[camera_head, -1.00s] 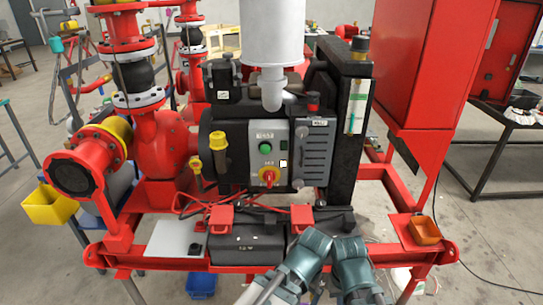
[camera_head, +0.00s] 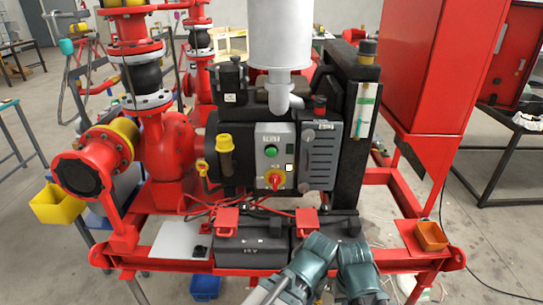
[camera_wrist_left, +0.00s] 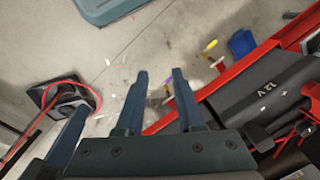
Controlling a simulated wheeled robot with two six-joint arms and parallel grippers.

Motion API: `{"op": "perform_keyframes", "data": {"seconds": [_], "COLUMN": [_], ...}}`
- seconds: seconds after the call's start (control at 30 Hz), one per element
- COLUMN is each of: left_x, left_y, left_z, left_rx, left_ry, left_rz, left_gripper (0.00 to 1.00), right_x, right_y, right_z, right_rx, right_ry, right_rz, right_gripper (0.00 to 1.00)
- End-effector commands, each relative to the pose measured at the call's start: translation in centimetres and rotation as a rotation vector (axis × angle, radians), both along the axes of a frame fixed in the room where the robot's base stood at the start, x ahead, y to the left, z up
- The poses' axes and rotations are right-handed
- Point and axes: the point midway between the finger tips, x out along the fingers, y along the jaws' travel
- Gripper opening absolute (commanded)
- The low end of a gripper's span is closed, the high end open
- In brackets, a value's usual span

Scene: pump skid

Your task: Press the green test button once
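The green button (camera_head: 270,152) sits on the upper part of a light grey control panel (camera_head: 260,165) on the black pump unit. Nothing covers the button. My two teal arms show low in the head view, below the panel and apart from it; I cannot make out gripper fingers there. In the left wrist view my left gripper (camera_wrist_left: 160,75) has a gap between its fingers and holds nothing. My right gripper's fingers are not seen.
A grey ribbed box (camera_head: 320,155) with a red cap stands right of the panel. A yellow-capped filler (camera_head: 225,145) stands left. Black battery boxes (camera_head: 250,252) and the red skid frame (camera_head: 160,262) lie below.

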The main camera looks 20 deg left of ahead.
Motion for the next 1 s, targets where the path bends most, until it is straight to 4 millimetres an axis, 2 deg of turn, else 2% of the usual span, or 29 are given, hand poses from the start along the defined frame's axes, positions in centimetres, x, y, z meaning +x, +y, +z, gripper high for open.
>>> {"op": "perform_keyframes", "data": {"seconds": [0.03,0.17,0.2,1.0], "left_x": [0.00,0.00,0.00,0.00], "left_y": [0.00,0.00,0.00,0.00], "left_z": [0.00,0.00,0.00,0.00], "left_rx": [0.000,0.000,0.000,0.000], "left_ry": [0.000,0.000,0.000,0.000], "left_rz": [0.000,0.000,0.000,0.000], "left_gripper": [0.26,0.03,0.00,0.00], "right_x": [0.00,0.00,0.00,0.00], "right_y": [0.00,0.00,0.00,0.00], "right_z": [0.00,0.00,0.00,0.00], "right_rx": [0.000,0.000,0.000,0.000], "right_ry": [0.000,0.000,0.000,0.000], "right_rz": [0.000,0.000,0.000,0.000], "right_gripper": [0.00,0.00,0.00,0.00]}}
